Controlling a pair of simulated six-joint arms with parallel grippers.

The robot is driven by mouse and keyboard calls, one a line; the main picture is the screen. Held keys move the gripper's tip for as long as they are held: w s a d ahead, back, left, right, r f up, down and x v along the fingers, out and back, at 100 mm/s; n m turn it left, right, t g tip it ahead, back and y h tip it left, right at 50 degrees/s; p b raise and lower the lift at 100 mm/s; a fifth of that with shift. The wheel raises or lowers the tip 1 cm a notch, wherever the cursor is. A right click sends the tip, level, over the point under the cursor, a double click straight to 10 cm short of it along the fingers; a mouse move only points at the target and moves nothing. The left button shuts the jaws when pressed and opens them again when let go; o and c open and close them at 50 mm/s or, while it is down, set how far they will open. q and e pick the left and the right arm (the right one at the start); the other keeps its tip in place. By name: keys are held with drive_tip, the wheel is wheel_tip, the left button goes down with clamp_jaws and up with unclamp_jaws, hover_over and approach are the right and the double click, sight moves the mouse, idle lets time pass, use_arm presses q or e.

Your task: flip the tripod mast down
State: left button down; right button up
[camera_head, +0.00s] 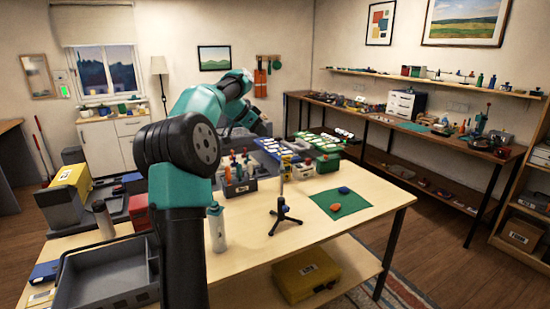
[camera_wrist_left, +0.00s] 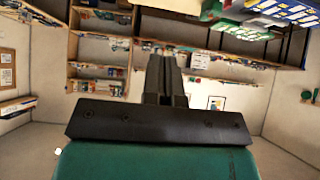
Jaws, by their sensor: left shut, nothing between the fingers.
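The small black tripod (camera_head: 282,222) stands on the wooden table, left of the green mat, with its legs spread. My left arm rises in the foreground of the head view and bends away toward the back, well above and left of the tripod. My left gripper (camera_wrist_left: 167,60) is shut and empty in the left wrist view, apart from the tripod. The tripod is not visible in that wrist view. My right gripper is out of view.
The green mat (camera_head: 341,203) holds an orange and a blue piece. A white bottle (camera_head: 216,228) stands left of the tripod. A tool holder (camera_head: 238,186) and parts trays (camera_head: 320,143) line the back. A grey bin (camera_head: 85,281) is at front left. Table right of the mat is clear.

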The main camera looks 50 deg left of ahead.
use_arm(q)
drive_tip(key=shift+w+f, duration=0.1)
drive_tip(key=shift+w, duration=0.05)
hover_over(282, 179)
drive_tip(key=s, duration=0.1)
wheel_tip(282, 179, down, 11)
drive_tip(key=shift+a, duration=0.3)
drive_tip(key=shift+s, duration=0.1)
wheel_tip(282, 179, down, 13)
drive_tip(key=shift+r, duration=0.15)
idle(0.3)
